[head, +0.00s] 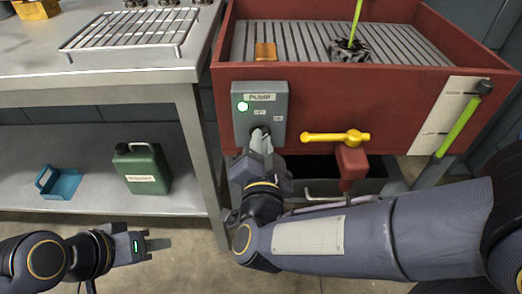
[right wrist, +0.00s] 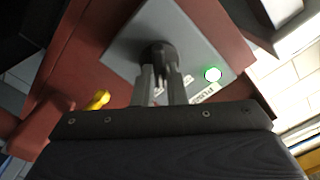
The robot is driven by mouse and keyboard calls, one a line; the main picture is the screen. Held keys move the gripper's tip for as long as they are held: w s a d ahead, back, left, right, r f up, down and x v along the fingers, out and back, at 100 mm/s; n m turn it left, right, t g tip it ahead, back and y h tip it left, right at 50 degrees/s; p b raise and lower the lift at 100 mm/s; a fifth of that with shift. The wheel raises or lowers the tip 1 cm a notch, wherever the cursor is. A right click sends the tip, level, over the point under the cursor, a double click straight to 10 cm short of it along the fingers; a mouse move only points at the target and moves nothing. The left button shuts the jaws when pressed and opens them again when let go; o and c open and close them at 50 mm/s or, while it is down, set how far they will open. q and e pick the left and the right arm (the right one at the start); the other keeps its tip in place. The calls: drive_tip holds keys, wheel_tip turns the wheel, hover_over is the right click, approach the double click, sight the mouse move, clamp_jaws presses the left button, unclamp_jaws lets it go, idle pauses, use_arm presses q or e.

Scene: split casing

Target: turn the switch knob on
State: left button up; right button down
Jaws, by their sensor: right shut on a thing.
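The switch knob (head: 260,130) is dark and sits on a grey box (head: 277,92) labelled PUMP, fixed to the front of the red basin. My right gripper (head: 261,143) reaches the knob from below and is shut on it. In the right wrist view the knob (right wrist: 158,54) sits between the two fingertips (right wrist: 160,75). A round lamp (head: 243,106) on the box glows green-white. OFF and ON labels are beside the knob; its pointing direction is hidden by the fingers. My left gripper (head: 160,244) is at the lower left, away from everything; its finger gap is unclear.
The red basin (head: 400,88) has a slatted bed with an orange block and a dark part on it. A yellow valve handle (head: 335,137) is right of the box. A green-handled tool (head: 462,120) hangs at the right. A green jug (head: 141,167) and blue holder (head: 59,182) stand on the shelf.

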drive_tip(key=shift+f+m+b, duration=0.15)
drive_tip(key=shift+m+b, duration=1.35)
drive_tip(key=shift+m, duration=0.4)
drive_tip(key=c, duration=1.5)
unclamp_jaws()
drive_tip(key=shift+o, duration=0.2)
drive_tip(key=s+p, duration=0.2)
drive_tip(key=s, duration=0.6)
drive_tip(key=shift+w, duration=0.15)
